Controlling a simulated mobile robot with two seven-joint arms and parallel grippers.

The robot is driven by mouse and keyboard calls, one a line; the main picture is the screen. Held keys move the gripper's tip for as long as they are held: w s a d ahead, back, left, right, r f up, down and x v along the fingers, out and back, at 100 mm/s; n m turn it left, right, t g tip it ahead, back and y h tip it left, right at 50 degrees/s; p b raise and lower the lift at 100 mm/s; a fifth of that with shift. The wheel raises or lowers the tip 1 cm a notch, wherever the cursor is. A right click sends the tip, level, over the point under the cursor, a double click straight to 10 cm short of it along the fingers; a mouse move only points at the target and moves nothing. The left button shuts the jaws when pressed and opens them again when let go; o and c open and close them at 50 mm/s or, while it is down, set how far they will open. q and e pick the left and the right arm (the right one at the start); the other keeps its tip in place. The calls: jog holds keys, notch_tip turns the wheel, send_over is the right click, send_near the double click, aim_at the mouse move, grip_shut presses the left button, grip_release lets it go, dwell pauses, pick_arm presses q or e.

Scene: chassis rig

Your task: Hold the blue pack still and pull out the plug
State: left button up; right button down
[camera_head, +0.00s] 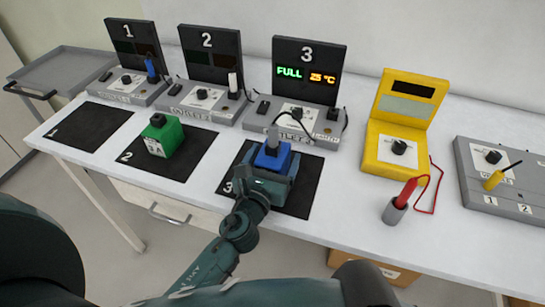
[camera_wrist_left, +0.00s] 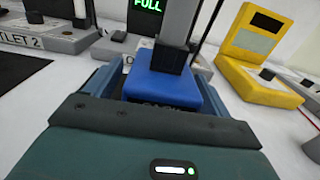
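The blue pack (camera_head: 272,156) stands on the dark mat marked 3. It also shows in the left wrist view (camera_wrist_left: 160,88). A grey plug (camera_head: 272,136) stands upright in its top, and the plug fills the upper middle of the left wrist view (camera_wrist_left: 178,32). A dark cable runs by outlet 3. My left gripper (camera_head: 268,180) is low at the pack's near side, with one blue finger along each side of the pack. Whether the fingers press on it or leave a small gap is not clear. My right gripper is not in view.
Station 3's display (camera_head: 307,73) reads FULL and 25 °C. A green pack (camera_head: 163,136) stands on mat 2; mat 1 (camera_head: 88,126) is empty. A yellow tester (camera_head: 398,140) with a red probe (camera_head: 404,192) in a grey holder and a grey box (camera_head: 500,180) are right.

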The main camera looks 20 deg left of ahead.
pick_arm(q)
jog(key=c, duration=1.3)
jog(key=shift+c, duration=0.2)
